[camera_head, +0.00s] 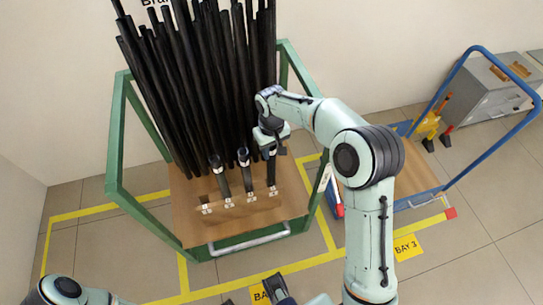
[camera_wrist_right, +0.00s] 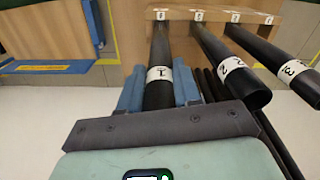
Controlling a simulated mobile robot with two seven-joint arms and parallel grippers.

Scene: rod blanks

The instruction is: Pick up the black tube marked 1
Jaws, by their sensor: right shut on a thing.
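The black tube marked 1 (camera_wrist_right: 159,95) has a white band with the numeral and sits between the two blue fingers of my right gripper (camera_wrist_right: 159,88) in the right wrist view. The fingers are shut on it around the band. In the head view my right gripper (camera_head: 270,141) is at the rightmost short tube (camera_head: 271,172), whose lower end is at the wooden board of the green rack (camera_head: 116,150). Its upper part is hidden by the gripper. A dark end piece at the bottom edge seems to be my left gripper (camera_head: 279,289); its fingers are not clear.
Black tubes marked 2 (camera_wrist_right: 235,75) and 3 (camera_wrist_right: 295,75) stand close beside tube 1. Several long black rods (camera_head: 190,80) fill the back of the rack. A blue-handled cart (camera_head: 486,49) stands to the right. Floor in front of the rack is mostly clear.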

